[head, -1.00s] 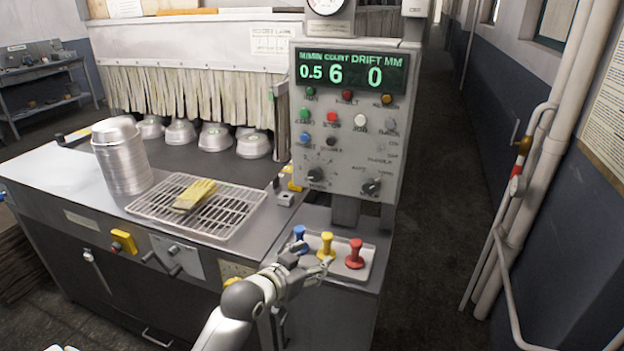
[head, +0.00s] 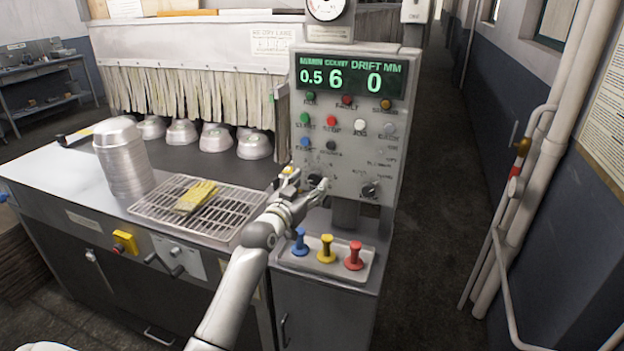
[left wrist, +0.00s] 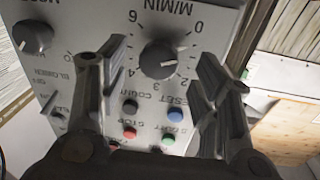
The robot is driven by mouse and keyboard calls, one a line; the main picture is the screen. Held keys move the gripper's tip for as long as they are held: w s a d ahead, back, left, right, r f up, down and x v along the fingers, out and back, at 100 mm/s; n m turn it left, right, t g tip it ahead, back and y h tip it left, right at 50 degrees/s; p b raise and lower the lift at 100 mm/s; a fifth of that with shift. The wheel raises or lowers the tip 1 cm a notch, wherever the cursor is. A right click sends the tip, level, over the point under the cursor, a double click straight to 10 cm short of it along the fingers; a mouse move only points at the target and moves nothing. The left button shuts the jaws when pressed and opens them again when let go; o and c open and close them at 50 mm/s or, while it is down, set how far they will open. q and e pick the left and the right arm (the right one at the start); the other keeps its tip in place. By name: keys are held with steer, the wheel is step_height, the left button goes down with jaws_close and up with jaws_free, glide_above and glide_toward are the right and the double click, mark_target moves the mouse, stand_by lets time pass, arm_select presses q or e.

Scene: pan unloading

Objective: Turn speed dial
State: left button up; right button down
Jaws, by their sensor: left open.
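The speed dial, a dark round knob marked M/MIN, shows large in the left wrist view (left wrist: 158,60), with a scale from 0 through 2, 3, 4 to 6 around it. In the head view it sits at the lower left of the grey control panel (head: 345,150), partly behind my left gripper (head: 306,188). My left gripper is open, and its two fingers stand either side of the dial in the left wrist view. The gap to the dial is hard to judge; the fingers appear apart from it. My right gripper is out of view.
Another knob (left wrist: 33,37) is beside the dial. Coloured buttons sit above it, and a green display (head: 352,76) reads 0.5, 6 and 0. Blue, yellow and red plungers (head: 326,248) stand below.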

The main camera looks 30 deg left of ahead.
arm_select(q)
steer(key=shift+w+a, duration=0.15)
steer(key=shift+w, duration=1)
steer(key=c, duration=1)
steer(key=n, duration=0.4)
steer(key=shift+n+t, duration=0.3)
steer(key=shift+n, duration=0.1)
steer(key=shift+c, duration=0.2)
steer(key=o, duration=1)
steer(key=shift+o, duration=0.2)
steer(key=shift+s, duration=0.15)
steer(key=s+d, duration=0.1)
steer(key=s, duration=1)
steer(key=shift+s+d+f, duration=0.3)
steer(key=shift+d, duration=0.1)
